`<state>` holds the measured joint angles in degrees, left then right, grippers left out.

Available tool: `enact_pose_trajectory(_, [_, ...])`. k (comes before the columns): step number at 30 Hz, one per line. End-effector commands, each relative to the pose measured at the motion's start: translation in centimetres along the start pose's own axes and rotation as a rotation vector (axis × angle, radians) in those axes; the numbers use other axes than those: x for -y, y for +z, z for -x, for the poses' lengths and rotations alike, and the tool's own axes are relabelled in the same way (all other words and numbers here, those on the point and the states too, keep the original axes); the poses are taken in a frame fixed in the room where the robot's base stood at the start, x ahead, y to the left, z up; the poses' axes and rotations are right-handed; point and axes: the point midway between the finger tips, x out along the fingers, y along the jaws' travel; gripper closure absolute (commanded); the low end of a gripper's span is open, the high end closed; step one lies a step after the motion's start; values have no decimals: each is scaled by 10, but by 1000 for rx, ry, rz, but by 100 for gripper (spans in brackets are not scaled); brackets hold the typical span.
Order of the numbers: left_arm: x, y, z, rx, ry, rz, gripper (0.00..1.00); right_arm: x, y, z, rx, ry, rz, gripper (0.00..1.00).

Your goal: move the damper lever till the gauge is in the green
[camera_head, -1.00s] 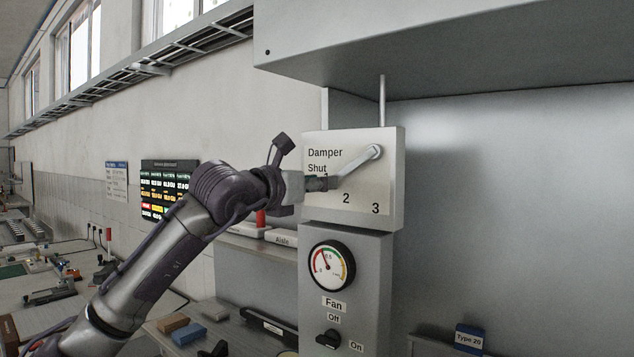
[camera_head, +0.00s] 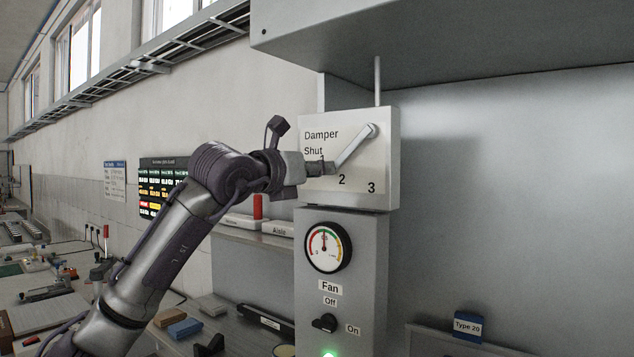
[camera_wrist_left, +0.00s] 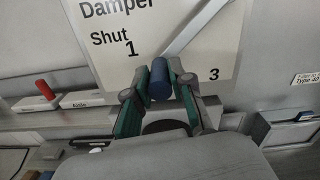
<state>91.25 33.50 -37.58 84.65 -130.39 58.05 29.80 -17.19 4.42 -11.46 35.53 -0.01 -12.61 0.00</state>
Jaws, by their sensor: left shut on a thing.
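The damper lever (camera_head: 353,148) slopes down and left from its pivot on the white damper plate (camera_head: 384,165). Its handle end is near the 1 and 2 marks. My left gripper (camera_head: 333,168) is shut on the lever's handle, a blue knob (camera_wrist_left: 159,78) in the left wrist view. The fingers hide part of the scale in the head view. My right gripper is not in view.
The fan switch (camera_head: 325,323) sits below the gauge, with a lit green lamp (camera_head: 329,354) under it. A hood (camera_head: 450,45) overhangs the panel. A shelf behind my arm holds a red object (camera_head: 257,207). A blue Type 20 box (camera_head: 468,326) stands at right.

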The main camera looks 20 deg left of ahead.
Motion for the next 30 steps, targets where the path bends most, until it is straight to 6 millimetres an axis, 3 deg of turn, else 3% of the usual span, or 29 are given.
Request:
enact_pose_trajectory(7, [2,-1,-1,-6,-2,0,100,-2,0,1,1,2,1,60])
enact_pose_trajectory(8, [2,-1,-1,-6,-2,0,74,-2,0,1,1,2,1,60])
enact_pose_trajectory(12, [1,-1,-1,-5,-2,-1,52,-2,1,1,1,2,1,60])
enact_pose_trajectory(23, [1,0,4,-3,-1,-2,52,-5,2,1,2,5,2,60])
enact_pose_trajectory(30, [0,0,44,-2,0,-4,52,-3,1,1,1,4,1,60])
